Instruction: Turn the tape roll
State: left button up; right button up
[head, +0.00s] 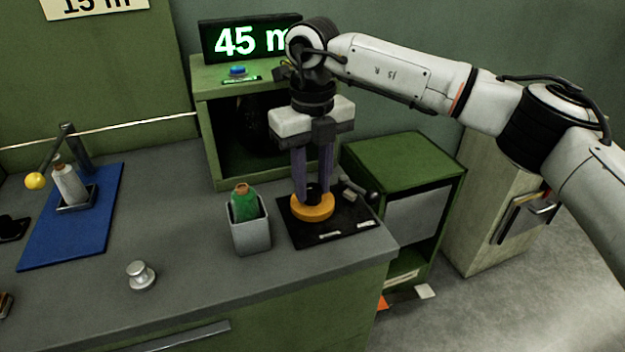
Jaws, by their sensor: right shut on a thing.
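The tape roll (313,209) is an orange-yellow ring lying flat on a black base plate (345,233) near the right end of the grey counter. My right gripper (313,196) points straight down over it. Its two purple-grey fingers are shut on the tape roll, reaching down to its dark centre. The fingertips themselves are partly hidden by the ring. A small metal fitting (352,192) with a dark knob sits on the plate to the right of the roll. My left gripper does not show.
A grey cup (250,235) with a green spool stands just left of the plate. A green box with a "45 m" display (250,40) and blue button (237,71) stands behind. A silver knob-shaped weight (140,275) and blue mat (62,235) lie left. The counter's front middle is clear.

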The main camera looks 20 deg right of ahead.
aim_at(312, 188)
jog(key=o, duration=1.1)
jog(key=shift+c, duration=0.2)
jog(key=shift+r, duration=0.1)
notch_tip(312, 188, up, 10)
